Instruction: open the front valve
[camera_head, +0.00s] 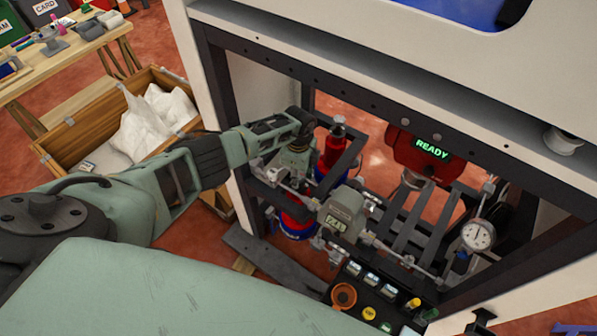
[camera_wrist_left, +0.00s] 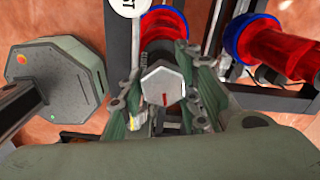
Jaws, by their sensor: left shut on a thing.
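In the left wrist view, a pale grey hexagonal knob (camera_wrist_left: 160,82) with a short red mark sits between my left gripper's two fingers; it appears to be the front valve's handle. My left gripper (camera_wrist_left: 164,70) is shut on this knob, with a finger against either side. In the head view, my left gripper (camera_head: 294,172) reaches into the left part of the dark machine frame, and the knob is hidden there. A red cylinder with blue rings (camera_wrist_left: 162,24) is just beyond the knob. My right gripper is not in view.
Inside the frame (camera_head: 212,92) are a grey display box (camera_head: 342,212), a red unit reading READY (camera_head: 420,152) and a dial gauge (camera_head: 478,235). A second red-and-blue cylinder (camera_wrist_left: 275,50) is at right in the wrist view. A wooden crate (camera_head: 62,128) stands outside, left.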

